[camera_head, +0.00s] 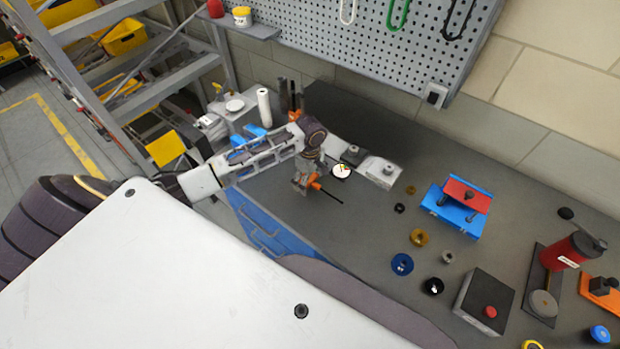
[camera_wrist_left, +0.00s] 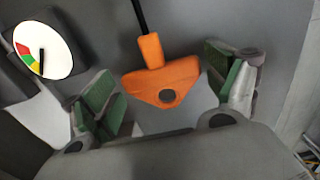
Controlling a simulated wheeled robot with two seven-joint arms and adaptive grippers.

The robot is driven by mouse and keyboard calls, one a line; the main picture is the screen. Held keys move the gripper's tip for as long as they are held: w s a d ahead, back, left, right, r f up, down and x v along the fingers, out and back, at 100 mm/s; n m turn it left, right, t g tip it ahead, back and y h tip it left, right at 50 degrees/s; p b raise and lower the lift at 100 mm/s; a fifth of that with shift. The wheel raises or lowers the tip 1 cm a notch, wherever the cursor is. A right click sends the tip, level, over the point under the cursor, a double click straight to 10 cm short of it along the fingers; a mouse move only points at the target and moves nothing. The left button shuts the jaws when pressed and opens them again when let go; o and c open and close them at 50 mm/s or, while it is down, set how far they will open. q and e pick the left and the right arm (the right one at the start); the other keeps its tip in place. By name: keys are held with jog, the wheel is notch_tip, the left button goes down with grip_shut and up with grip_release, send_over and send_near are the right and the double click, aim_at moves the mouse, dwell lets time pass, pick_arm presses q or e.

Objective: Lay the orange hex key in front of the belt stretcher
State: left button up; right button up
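The orange hex key (camera_head: 315,180) lies on the dark bench top, its thin black shaft pointing right and toward the front. In the left wrist view its wide orange handle (camera_wrist_left: 163,80) sits between the two green-padded fingers, with a gap on each side. My left gripper (camera_head: 305,184) is low at the handle and open; it partly hides the key in the head view. A blue fixture with a red top plate (camera_head: 460,205) stands to the right on the bench; I cannot tell for sure whether it is the belt stretcher. My right gripper is not in view.
Bare bench lies between the key and the rings.

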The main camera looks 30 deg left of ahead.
pick_arm(q)
jog(key=shift+o, duration=0.6)
jog(key=shift+r, duration=0.1)
jog(key=shift+r, duration=0.4)
notch_tip(320, 180, up, 11)
jog(key=b, duration=0.1)
jog(key=shift+r, duration=0.15)
jog(key=shift+s, duration=0.1)
dwell(0.6)
